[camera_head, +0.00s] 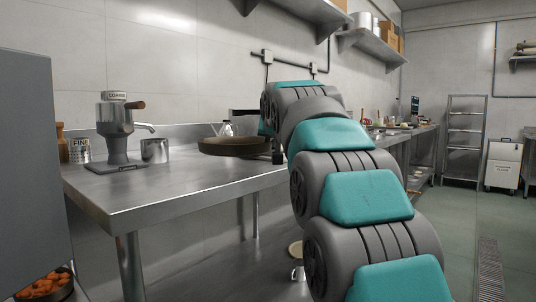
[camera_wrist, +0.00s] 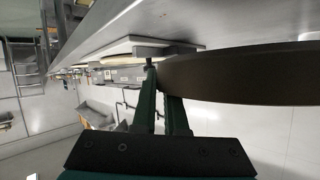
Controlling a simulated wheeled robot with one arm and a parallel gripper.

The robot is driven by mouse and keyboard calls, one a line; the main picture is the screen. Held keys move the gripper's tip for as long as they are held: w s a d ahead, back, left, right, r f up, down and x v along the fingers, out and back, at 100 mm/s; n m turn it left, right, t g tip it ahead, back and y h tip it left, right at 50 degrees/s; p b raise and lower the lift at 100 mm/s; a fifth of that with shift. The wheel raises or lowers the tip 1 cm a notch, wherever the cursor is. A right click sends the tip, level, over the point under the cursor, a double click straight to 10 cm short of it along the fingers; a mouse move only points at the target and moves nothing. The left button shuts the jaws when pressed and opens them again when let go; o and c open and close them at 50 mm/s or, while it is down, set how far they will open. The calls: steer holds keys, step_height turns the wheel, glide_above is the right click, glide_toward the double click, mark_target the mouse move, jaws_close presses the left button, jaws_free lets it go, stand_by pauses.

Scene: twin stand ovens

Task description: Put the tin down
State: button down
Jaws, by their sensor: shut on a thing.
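The tin (camera_head: 235,146) is a wide, round, shallow dark-brown pan. In the head view my arm hides most of the gripper.
A metal grinder (camera_head: 115,130), a steel cup (camera_head: 154,150) and a can marked FINE (camera_head: 80,150) stand left of the tin. A glass vessel (camera_head: 226,128) stands behind it. The table's front middle is bare. A pan of orange food (camera_head: 45,285) is lower left.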

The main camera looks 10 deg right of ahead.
mark_target(268, 166)
steer(key=w, duration=0.3)
steer(key=shift+w+f, duration=0.1)
steer(key=shift+w, duration=0.15)
steer(key=shift+f+b, duration=0.3)
steer(key=shift+f, duration=1.5)
steer(key=shift+f, duration=0.4)
steer(key=c, duration=0.9)
jaws_free()
steer(key=shift+c, duration=0.2)
steer(key=shift+s+r, duration=0.1)
steer(key=shift+r, duration=0.45)
steer(key=v, duration=1.1)
steer(key=shift+s, duration=0.35)
steer(key=shift+r, duration=0.1)
